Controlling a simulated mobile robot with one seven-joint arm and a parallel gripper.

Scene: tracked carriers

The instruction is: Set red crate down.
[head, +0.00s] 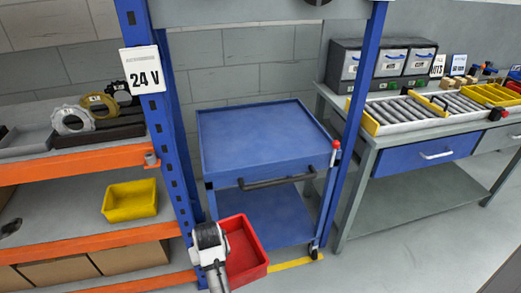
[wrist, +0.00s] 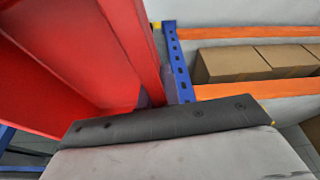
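The red crate (head: 250,274) is at the bottom middle of the head view, in front of the blue cart (head: 262,138), and its visible inside looks empty. My gripper (head: 219,241) is at the crate's left side, shut on its wall. The crate appears held in the air, with no support visible under it. In the wrist view the red crate (wrist: 60,50) fills the upper left, its wall close against a dark finger pad (wrist: 160,124). The other finger is hidden. The cart's top is bare.
A blue rack post (head: 160,105) with a 24 V sign stands left of the cart. Orange-edged shelves hold a yellow bin (head: 130,200) and cardboard boxes (head: 65,269). A workbench (head: 420,140) with rollers and drawers stands right. A yellow floor line (head: 295,263) runs by the cart.

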